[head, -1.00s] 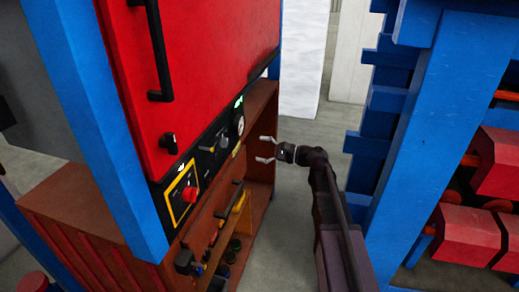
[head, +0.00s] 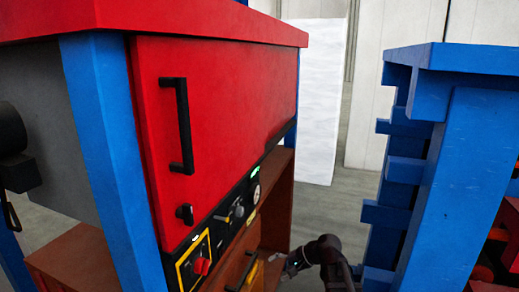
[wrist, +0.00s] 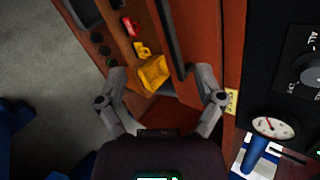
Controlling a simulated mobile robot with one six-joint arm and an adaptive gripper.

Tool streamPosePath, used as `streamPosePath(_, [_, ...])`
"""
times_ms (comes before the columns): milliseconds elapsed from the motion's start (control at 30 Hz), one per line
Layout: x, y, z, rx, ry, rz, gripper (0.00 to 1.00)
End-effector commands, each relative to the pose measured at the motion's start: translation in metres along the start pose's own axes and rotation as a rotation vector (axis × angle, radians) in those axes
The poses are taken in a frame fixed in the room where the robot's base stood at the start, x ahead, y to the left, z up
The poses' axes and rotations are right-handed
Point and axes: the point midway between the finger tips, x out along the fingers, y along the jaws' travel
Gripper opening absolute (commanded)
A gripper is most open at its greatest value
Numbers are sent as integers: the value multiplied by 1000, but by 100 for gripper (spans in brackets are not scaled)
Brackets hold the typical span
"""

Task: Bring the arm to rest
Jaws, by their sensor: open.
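My gripper (wrist: 163,108) is open and empty in the wrist view, its two fingers spread apart. Beyond the fingers are the brown cabinet front and a dark handle bar. In the head view my gripper (head: 277,262) is small, low in the picture, in front of the brown shelf below the red panel door. My dark arm rises from the bottom edge. I cannot tell whether the fingers touch anything.
The red door (head: 228,115) has a black handle (head: 177,125). A blue rack (head: 458,170) stands close on the right. A yellow item (wrist: 154,73) lies in the cabinet.

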Motion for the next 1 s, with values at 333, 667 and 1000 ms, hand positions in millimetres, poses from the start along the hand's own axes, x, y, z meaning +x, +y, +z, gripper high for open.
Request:
streamPosePath(333, [-13, 89, 26, -284, 59, 441, 86])
streamPosePath(667, [-48, 148, 41, -481, 50, 807, 86])
streamPosePath(1000, [-61, 160, 42, -524, 40, 901, 86])
